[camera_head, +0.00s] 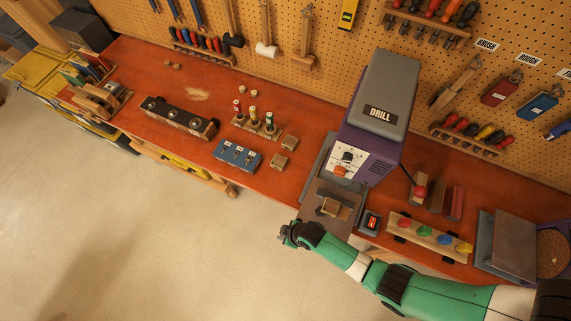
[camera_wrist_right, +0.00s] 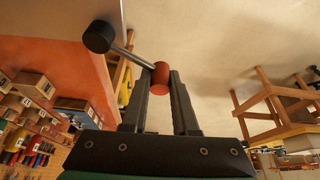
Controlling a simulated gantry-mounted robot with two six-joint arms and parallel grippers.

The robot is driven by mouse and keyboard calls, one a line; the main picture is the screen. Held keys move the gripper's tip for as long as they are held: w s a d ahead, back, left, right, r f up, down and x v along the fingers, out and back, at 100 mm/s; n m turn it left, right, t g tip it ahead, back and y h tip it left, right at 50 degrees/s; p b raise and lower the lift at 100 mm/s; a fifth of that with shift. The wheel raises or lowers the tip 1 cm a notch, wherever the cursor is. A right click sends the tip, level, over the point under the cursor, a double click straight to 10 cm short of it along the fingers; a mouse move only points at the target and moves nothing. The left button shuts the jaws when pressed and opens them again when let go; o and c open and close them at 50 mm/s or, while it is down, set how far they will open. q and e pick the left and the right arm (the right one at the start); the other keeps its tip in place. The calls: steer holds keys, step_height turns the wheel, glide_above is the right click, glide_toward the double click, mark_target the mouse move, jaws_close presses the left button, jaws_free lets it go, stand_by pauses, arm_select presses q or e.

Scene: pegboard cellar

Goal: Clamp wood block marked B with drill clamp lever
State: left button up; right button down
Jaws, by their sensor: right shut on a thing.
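The drill (camera_head: 380,110) stands on the right half of the bench. A wood block (camera_head: 334,207) sits on its metal table (camera_head: 318,222); I cannot read a letter on it. In the right wrist view, the clamp lever is a thin metal rod (camera_wrist_right: 136,57) with a black end (camera_wrist_right: 98,36) and a red knob (camera_wrist_right: 161,79). My right gripper (camera_wrist_right: 160,85) is shut on the red knob. In the head view, my right gripper (camera_head: 290,235) is at the front edge of the drill table, hiding most of the lever. My left gripper is out of view.
Two loose wood blocks (camera_head: 279,160) lie left of the drill, near a blue box (camera_head: 237,155) and a rack of colored bottles (camera_head: 255,126). A red switch box (camera_head: 370,222) and a board with colored knobs (camera_head: 430,233) stand right of the drill table.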

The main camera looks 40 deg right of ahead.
steer(key=shift+s, duration=0.1)
stand_by(0.4)
steer(key=c, duration=0.7)
jaws_free()
